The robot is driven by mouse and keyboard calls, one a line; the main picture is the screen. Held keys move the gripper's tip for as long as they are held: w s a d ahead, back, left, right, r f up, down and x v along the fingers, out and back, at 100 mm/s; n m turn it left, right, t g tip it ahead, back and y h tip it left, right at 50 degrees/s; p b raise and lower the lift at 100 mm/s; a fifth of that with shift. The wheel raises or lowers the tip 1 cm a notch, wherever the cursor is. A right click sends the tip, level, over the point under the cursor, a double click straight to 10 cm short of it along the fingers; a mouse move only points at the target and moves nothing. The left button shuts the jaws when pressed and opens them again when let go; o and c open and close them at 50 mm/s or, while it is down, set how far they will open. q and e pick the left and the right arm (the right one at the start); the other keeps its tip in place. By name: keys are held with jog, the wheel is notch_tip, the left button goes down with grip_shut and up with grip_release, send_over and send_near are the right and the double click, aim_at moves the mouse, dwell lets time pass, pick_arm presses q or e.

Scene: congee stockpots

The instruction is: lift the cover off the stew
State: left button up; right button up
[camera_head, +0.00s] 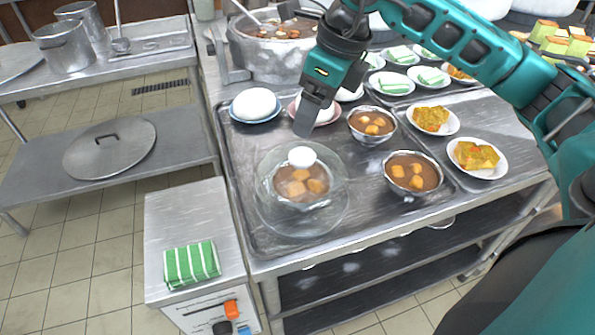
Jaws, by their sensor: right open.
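The clear glass cover (332,212) with a round white knob (302,157) lies over a metal bowl of brown stew with pale chunks (301,187), near the front left of a metal tray (245,216). The cover is wider than the bowl, and the stew shows through it. My right gripper (307,122) reaches in from the upper right and points down. In the picture its fingertips are just above the knob; it is open and holds nothing. My left gripper is not in view.
Two uncovered stew bowls (412,173) (371,124) stand to the right on the tray. Plates of orange food (478,157), a white bun on a blue plate (254,104) and a large stockpot (266,62) are nearby. A folded green-striped cloth (191,264) lies on a lower left cabinet.

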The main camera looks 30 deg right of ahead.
aim_at(302, 155)
jog(key=x, duration=0.3)
jog(key=shift+a+f, duration=0.1)
jog(key=shift+f, duration=0.15)
jog(key=x, duration=0.2)
jog(key=s+x, duration=0.1)
jog(key=x, duration=0.1)
jog(key=shift+w+f, duration=0.1)
jog(key=shift+f, duration=0.4)
jog(key=shift+w+f, duration=0.15)
jog(key=shift+f, duration=0.15)
jog(key=shift+c, duration=0.2)
jog(key=c, duration=1.3)
grip_shut()
jog(key=shift+r, duration=0.15)
